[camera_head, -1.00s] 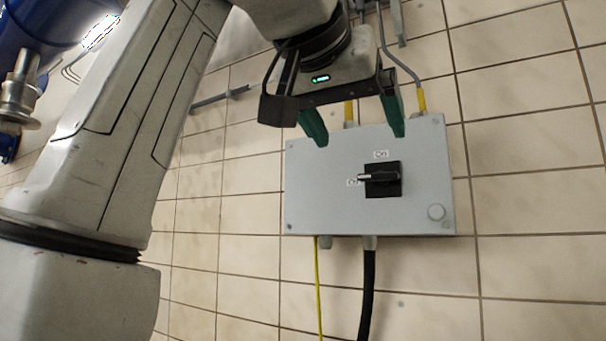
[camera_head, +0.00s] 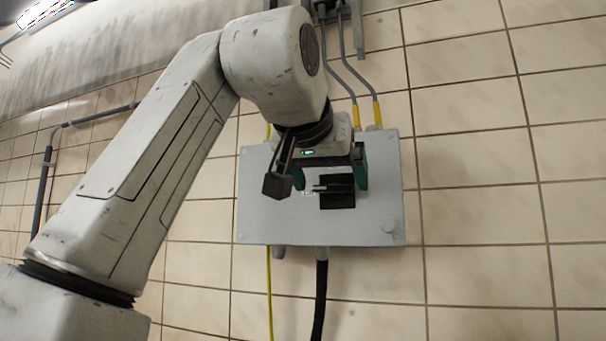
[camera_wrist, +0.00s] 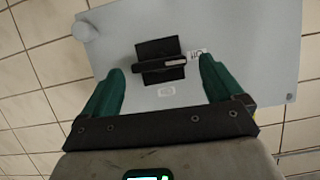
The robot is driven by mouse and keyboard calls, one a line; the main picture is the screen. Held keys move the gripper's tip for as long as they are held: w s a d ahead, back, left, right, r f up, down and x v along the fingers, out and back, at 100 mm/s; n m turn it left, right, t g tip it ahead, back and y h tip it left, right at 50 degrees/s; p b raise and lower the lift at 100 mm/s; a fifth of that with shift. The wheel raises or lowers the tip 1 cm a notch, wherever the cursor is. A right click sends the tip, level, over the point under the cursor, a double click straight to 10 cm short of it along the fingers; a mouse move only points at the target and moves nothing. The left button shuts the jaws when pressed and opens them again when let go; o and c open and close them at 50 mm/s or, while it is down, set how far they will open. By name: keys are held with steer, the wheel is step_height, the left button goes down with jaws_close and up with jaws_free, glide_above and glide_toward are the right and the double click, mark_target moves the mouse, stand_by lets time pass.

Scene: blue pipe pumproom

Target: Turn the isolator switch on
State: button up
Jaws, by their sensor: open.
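The isolator switch is a black square plate with a black rotary handle (camera_head: 335,189) on the front of a grey box (camera_head: 270,215) on the tiled wall. The handle lies horizontal, its pale-marked end toward the left label in the head view. In the wrist view the handle (camera_wrist: 162,64) lies across the plate, its marked end toward a label at right. My gripper (camera_wrist: 160,78) is open, with its green fingers on either side of the switch and nothing between them gripped. In the head view my gripper (camera_head: 332,172) is close in front of the switch and hides the upper label.
Conduits with yellow ends (camera_head: 377,112) enter the box's top. A black cable (camera_head: 319,295) and a yellow-green wire (camera_head: 270,290) hang below it. A round knob (camera_head: 388,225) sits at the box's lower right. The tiled wall (camera_head: 480,200) to the right is clear.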

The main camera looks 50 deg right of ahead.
steer(key=shift+d, duration=0.1)
steer(key=shift+c, duration=0.3)
steer(key=c, duration=1)
steer(key=shift+s+d+m+t+p, duration=0.15)
steer(key=shift+m+t+p, duration=0.1)
steer(key=shift+m+t, duration=0.25)
steer(key=shift+s+a+m+t+p, duration=0.1)
steer(key=shift+m+t+p, duration=0.2)
steer(key=shift+m, duration=0.4)
steer(key=m+t, duration=0.2)
steer(key=m, duration=0.1)
steer(key=shift+s+d+f+y, duration=0.1)
steer(key=shift+s+f+y, duration=0.1)
steer(key=shift+f+y, duration=0.1)
steer(key=m+t, duration=0.1)
steer(key=m, duration=0.1)
steer(key=m+t+b, duration=0.1)
steer(key=m, duration=0.1)
steer(key=shift+s+f, duration=0.2)
steer(key=shift+f, duration=0.15)
steer(key=shift+d+f+m+t+h+b, duration=0.15)
steer(key=shift+m+t+h+b, duration=0.55)
steer(key=shift+m, duration=1.1)
steer(key=shift+f, duration=0.1)
